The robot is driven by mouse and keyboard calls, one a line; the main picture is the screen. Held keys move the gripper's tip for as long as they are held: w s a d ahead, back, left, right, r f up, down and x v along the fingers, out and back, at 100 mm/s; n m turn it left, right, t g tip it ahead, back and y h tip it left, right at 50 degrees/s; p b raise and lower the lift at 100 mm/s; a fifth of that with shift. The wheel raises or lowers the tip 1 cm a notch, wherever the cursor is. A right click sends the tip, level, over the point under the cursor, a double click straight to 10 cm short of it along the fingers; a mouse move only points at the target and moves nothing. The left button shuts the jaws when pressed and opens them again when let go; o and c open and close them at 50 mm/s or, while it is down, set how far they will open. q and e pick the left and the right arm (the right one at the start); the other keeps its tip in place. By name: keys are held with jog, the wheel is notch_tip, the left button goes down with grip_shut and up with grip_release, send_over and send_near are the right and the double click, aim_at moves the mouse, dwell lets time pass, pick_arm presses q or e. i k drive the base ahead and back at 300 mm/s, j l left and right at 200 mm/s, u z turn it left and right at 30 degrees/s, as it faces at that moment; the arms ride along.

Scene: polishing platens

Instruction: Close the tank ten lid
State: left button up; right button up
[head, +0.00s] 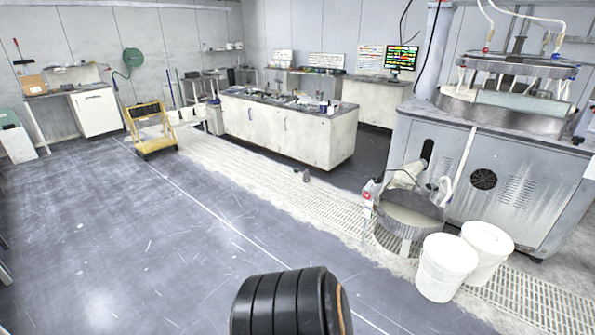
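I cannot pick out a tank marked ten or its lid; no such number is readable. A round metal tub (408,217) with pale liquid in it stands open on the floor grating at the right, in front of the grey polishing machine (484,178). I cannot tell whether it is the task's tank. Two white buckets (445,268) stand just right of the tub; their tops look white, and I cannot tell whether they are lidded. Neither of my grippers shows in the head view.
A long white workbench (290,130) cluttered with small items stands in the middle back. A yellow cart (152,132) stands left of it. A pale floor grating (290,185) runs diagonally across. The dark floor (130,230) at the left is largely clear.

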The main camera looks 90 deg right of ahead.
aim_at(407, 198)
jog(key=z, duration=3.75)
jog(key=i+l, duration=0.2)
jog(key=i, duration=0.35)
jog(key=i+l, duration=0.25)
jog(key=i, duration=0.3)
jog(key=i+l+z, duration=0.1)
jog(key=i+l, duration=0.15)
jog(key=i, duration=0.3)
jog(key=i+l, duration=0.15)
jog(key=i, duration=0.4)
jog(key=i+l, duration=0.2)
jog(key=i, duration=0.35)
jog(key=i+l, duration=0.15)
jog(key=i, duration=0.4)
jog(key=l+z, duration=0.05)
